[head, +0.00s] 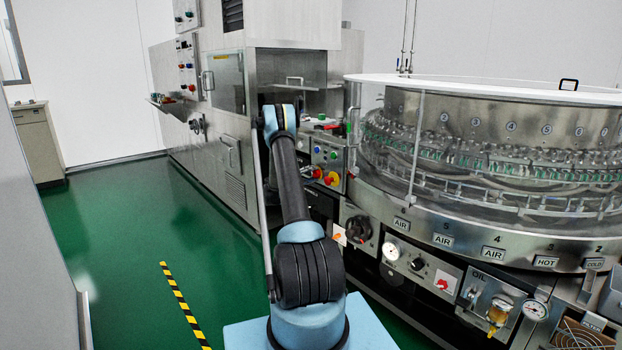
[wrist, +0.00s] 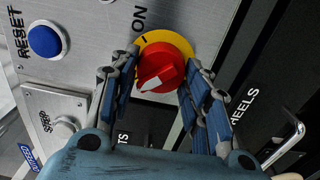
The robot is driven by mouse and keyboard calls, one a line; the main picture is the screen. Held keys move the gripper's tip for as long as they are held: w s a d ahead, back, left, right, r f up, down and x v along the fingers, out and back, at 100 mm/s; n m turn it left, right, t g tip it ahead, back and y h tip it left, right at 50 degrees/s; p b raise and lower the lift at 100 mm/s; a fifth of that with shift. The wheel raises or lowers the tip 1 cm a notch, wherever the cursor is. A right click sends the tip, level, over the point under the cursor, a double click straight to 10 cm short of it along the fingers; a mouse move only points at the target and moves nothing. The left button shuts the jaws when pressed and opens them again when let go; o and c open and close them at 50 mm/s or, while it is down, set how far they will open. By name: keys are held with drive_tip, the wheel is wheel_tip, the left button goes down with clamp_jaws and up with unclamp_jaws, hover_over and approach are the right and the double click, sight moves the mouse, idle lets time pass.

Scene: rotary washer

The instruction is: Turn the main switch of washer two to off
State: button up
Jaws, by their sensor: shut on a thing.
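The main switch (wrist: 165,62) is a red rotary knob on a round yellow plate, set in a grey metal panel (wrist: 85,85) in the wrist view. A white pointer on the knob points to the lower left, and the word ON is printed above the plate to its left. My gripper (wrist: 161,57) has its blue-grey fingers on both sides of the knob and is shut on it. In the head view a red knob on yellow (head: 331,178) shows on the control panel right of my arm. My gripper cannot be made out there.
A blue RESET button (wrist: 45,40) and a smaller grey knob (wrist: 66,127) sit left of the switch. A metal handle (wrist: 287,145) is at the lower right. The round glass-sided washer (head: 480,150) stands right of my arm. Green floor (head: 120,230) is clear at left.

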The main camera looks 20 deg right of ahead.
drive_tip(key=shift+w+a, duration=0.1)
drive_tip(key=o, duration=1)
drive_tip(key=shift+f, duration=0.15)
drive_tip(key=v, duration=1.2)
